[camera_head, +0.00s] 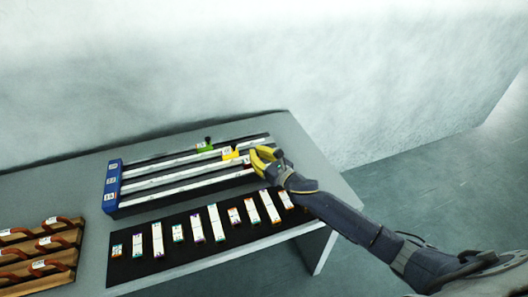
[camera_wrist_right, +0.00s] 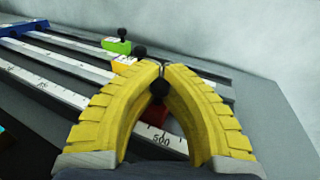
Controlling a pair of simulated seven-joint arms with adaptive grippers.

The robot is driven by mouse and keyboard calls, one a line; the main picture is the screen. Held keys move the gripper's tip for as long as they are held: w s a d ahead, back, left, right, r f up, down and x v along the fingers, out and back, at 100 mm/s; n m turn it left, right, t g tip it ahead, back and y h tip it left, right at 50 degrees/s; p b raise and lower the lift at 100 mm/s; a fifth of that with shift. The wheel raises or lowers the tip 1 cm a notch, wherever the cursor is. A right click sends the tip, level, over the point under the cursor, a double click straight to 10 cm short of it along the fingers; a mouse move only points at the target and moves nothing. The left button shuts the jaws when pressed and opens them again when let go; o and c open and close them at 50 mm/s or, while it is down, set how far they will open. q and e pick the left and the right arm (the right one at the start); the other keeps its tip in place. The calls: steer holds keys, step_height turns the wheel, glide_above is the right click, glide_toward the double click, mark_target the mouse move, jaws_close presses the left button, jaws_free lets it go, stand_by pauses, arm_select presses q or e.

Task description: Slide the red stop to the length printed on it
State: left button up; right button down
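The red stop (camera_wrist_right: 157,115) sits on the nearest rail of the blue-ended rack, close to the rail's right end. In the head view a dark red bit of it (camera_head: 247,166) shows beside my right gripper (camera_head: 262,155). In the right wrist view the yellow fingers of my right gripper (camera_wrist_right: 160,72) are closed together around the stop's black knob (camera_wrist_right: 158,88). The fingers hide most of the stop, and its printed length is not readable. A white scale (camera_wrist_right: 175,144) below it reads 500. My left gripper is not in view.
A green stop (camera_head: 205,147) and a yellow stop (camera_head: 230,154) sit on the other rails. The blue end block (camera_head: 112,186) closes the rack's left. A black mat (camera_head: 140,273) with several labelled strips lies in front. A wooden rack (camera_head: 40,255) stands front left.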

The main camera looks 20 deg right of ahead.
mark_target(248, 161)
steer(key=a, duration=0.3)
steer(key=shift+s+a+r, duration=0.15)
steer(key=shift+s+r, duration=0.05)
steer(key=shift+r, duration=0.15)
steer(key=c, duration=1.7)
jaws_free()
steer(key=shift+r, duration=0.1)
steer(key=shift+c, duration=0.2)
steer(key=o, duration=0.4)
steer(key=shift+s+d+f, duration=0.2)
steer(key=shift+d, duration=0.1)
steer(key=v, duration=1.1)
steer(key=shift+s, duration=0.25)
steer(key=shift+d, duration=0.15)
